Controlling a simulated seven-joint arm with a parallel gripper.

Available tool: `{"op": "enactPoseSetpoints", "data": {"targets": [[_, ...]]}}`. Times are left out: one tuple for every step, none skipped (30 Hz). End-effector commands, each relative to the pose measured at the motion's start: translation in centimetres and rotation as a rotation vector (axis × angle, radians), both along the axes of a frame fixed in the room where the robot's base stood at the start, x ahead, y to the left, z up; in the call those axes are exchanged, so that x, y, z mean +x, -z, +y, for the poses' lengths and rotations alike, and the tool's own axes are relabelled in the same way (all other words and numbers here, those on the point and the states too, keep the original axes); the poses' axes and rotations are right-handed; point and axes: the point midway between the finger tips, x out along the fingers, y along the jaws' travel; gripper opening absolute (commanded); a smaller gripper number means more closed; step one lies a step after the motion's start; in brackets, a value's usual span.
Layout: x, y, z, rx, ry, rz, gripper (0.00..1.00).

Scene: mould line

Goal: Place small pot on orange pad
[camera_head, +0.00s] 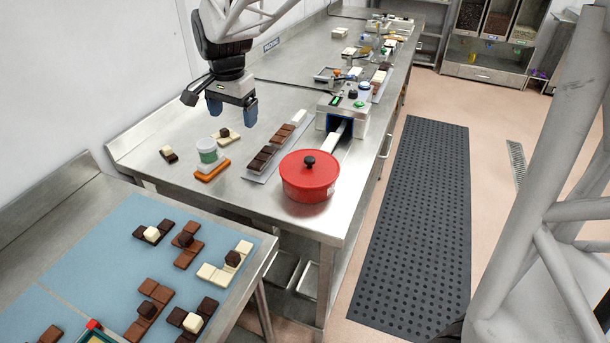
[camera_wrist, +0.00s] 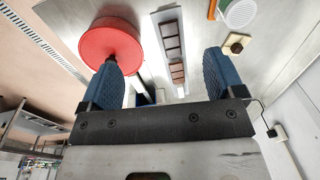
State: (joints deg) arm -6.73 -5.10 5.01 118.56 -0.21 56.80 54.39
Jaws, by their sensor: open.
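A small white pot (camera_head: 207,150) with a green band stands on the steel bench, right behind the orange pad (camera_head: 212,171). In the wrist view the pot (camera_wrist: 239,12) shows at the top edge beside a strip of the orange pad (camera_wrist: 212,10); whether they touch, I cannot tell. A larger red pot (camera_head: 308,185) with a black knob stands at the bench's front corner and shows at upper left in the wrist view (camera_wrist: 110,42). My gripper (camera_head: 232,108) is open and empty, above and behind the small pot. Its blue fingers (camera_wrist: 161,58) are apart.
A tray of chocolate bars (camera_head: 262,160) lies right of the pad, before a small machine (camera_head: 343,115). Loose chocolate pieces (camera_head: 169,154) lie near the small pot. A blue mat (camera_head: 90,255) with several chocolate pieces covers the front bench. The wall bounds the left side.

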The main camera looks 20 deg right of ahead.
Motion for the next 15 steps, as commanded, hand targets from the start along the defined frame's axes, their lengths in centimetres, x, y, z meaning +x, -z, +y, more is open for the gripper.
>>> {"op": "enactPoseSetpoints", "data": {"targets": [[-1.4,-0.4,-0.5,-0.003,-0.028,-0.007,0.88],[-2.1,-0.5,-0.7,-0.004,-0.047,-0.011,0.88],[-3.1,-0.6,-1.1,-0.006,-0.072,-0.015,0.88],[-3.8,-0.8,-1.3,-0.008,-0.090,-0.019,0.88],[-4.5,-0.8,-1.6,-0.010,-0.108,-0.022,0.88],[-5.5,-1.0,-1.9,-0.014,-0.133,-0.028,0.88],[-6.2,-1.0,-2.1,-0.015,-0.152,-0.031,0.88],[-7.0,-1.1,-2.4,-0.018,-0.170,-0.034,0.88],[-7.9,-1.2,-2.7,-0.021,-0.195,-0.039,0.88],[-8.7,-1.2,-2.9,-0.023,-0.215,-0.043,0.88],[-9.4,-1.3,-3.1,-0.025,-0.232,-0.047,0.88],[-10.3,-1.2,-3.3,-0.029,-0.257,-0.051,0.88],[-11.1,-1.3,-3.5,-0.032,-0.276,-0.055,0.88],[-11.8,-1.3,-3.7,-0.035,-0.296,-0.059,0.88],[-12.8,-1.2,-4.0,-0.038,-0.321,-0.063,0.88]]}}
